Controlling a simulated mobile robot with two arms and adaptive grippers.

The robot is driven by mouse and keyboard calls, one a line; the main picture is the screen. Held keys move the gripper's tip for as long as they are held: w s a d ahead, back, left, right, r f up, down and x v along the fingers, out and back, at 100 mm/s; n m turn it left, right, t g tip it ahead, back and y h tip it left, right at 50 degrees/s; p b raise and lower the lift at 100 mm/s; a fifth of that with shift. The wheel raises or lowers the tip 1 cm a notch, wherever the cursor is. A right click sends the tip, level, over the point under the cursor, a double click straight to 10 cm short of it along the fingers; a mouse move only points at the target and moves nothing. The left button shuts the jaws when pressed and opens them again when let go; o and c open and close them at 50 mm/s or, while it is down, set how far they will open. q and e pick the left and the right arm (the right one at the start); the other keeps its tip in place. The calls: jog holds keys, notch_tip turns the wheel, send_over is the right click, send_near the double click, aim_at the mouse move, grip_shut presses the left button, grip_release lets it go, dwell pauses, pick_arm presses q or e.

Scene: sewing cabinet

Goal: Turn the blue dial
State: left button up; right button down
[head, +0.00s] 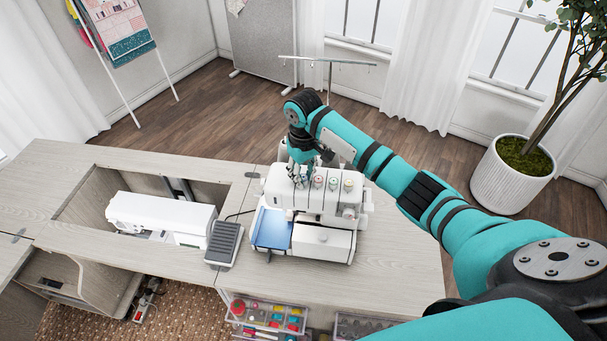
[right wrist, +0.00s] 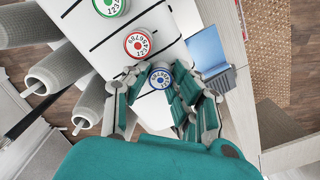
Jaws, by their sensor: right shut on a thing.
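The blue dial (right wrist: 160,79) is a round, blue-rimmed knob with a white numbered face on the white serger (head: 320,200). The serger stands on the wooden cabinet top. My right gripper (head: 300,172) reaches down at the serger's top left. In the right wrist view its fingers are on both sides of the blue dial, shut on it. In the head view the gripper hides most of the dial. My left gripper is not in view.
A red dial (right wrist: 138,44) and a green dial (right wrist: 109,5) sit in line beside the blue one. A grey foot pedal (head: 224,243) and a white sewing machine (head: 160,215) are to the left. Thread cones (right wrist: 52,70) stand close by the gripper.

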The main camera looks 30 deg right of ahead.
aim_at(303, 177)
jog(key=shift+m, duration=0.5)
jog(key=shift+r, duration=0.1)
jog(key=c, duration=1.1)
grip_release()
notch_tip(303, 177, up, 12)
